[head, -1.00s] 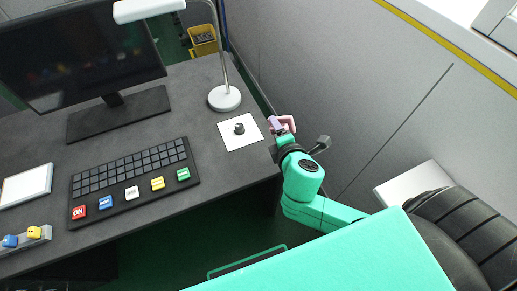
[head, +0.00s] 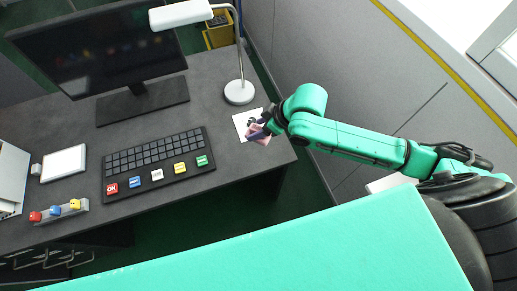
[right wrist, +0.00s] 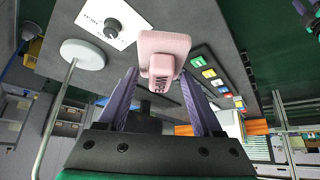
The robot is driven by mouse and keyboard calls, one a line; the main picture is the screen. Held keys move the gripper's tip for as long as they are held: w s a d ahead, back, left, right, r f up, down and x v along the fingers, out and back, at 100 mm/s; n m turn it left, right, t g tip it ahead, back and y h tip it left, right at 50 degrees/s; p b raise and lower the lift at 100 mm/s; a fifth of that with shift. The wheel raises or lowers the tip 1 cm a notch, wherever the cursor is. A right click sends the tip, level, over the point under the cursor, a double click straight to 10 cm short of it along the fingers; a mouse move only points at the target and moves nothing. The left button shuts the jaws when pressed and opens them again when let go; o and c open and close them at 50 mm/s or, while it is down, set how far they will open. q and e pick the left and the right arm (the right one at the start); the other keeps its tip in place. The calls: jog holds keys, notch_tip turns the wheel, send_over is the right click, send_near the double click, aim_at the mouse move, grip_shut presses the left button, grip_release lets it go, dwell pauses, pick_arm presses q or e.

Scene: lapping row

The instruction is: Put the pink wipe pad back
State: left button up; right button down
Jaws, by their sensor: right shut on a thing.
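The pink wipe pad (right wrist: 164,52), a pink block with lettering on its grip, is held between the purple fingers of my right gripper (right wrist: 160,88). In the head view my right gripper (head: 264,128) is above the desk's right front corner. The pink pad (head: 261,136) shows partly there, in front of the white card (head: 239,122). The card also shows in the right wrist view (right wrist: 96,28), with a dark round knob (right wrist: 112,27) on it, apart from the pad. A purple and dark piece at that view's top right looks like my left gripper (right wrist: 304,9); its jaws are unclear.
A lamp base (head: 239,92) stands behind the card. A black keypad (head: 157,160) with coloured keys lies to the left, and a monitor (head: 95,45) is behind it. Bare desk (head: 215,135) lies between keypad and card. A grey wall panel (head: 330,70) rises on the right.

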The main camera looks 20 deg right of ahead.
notch_tip(320, 180, down, 14)
jog(key=shift+c, duration=0.2)
grip_release()
jog(key=v, duration=1.2)
jog(key=shift+p, duration=0.3)
